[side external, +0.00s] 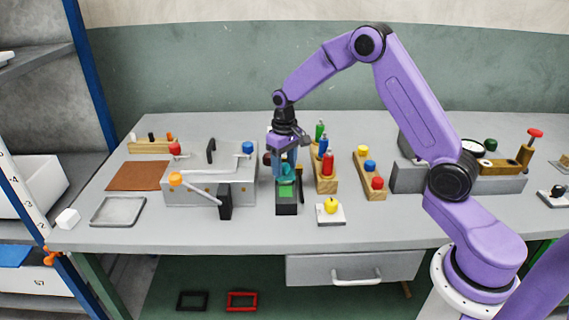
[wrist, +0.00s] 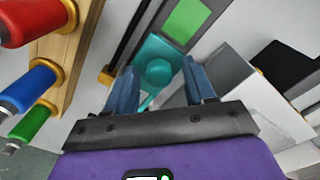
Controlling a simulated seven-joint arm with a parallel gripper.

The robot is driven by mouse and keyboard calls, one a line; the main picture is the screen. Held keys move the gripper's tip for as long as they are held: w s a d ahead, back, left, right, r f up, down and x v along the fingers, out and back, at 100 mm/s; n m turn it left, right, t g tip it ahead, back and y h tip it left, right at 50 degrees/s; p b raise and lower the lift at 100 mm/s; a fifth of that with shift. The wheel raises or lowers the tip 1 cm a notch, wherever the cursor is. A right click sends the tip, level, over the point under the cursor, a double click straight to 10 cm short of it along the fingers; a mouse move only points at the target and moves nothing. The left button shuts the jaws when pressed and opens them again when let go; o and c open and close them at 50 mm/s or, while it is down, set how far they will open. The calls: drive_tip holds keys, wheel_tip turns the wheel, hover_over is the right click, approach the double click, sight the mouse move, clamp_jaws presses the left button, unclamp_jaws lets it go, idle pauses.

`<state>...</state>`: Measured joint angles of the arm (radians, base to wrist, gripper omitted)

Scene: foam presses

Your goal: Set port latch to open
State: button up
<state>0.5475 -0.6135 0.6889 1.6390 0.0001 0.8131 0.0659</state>
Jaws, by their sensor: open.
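A small black device (side external: 287,209) with a green panel (wrist: 187,22) stands at the middle of the bench. A teal part with a round knob (wrist: 158,72) sits at one end of the green panel. No label shows which part is the port latch, and I cannot tell the teal part's setting. My gripper (side external: 286,176) points down over this device. In the wrist view its two blue fingers (wrist: 160,68) are apart, one on each side of the teal knob. I cannot tell whether either finger touches it. In the side view the gripper hides much of the device's top.
A grey press box (side external: 240,188) with levers stands close on the left. A wooden rack with red, blue and green handles (side external: 327,180) stands close on the right. A yellow knob on a white plate (side external: 330,218) is in front. Free bench lies toward the front edge.

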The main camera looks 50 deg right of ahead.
clamp_jaws()
drive_tip(key=shift+s+a, duration=2.1)
drive_tip(key=shift+a, duration=0.05)
unclamp_jaws()
wheel_tip(320, 180, up, 18)
drive_tip(key=shift+f, duration=0.25)
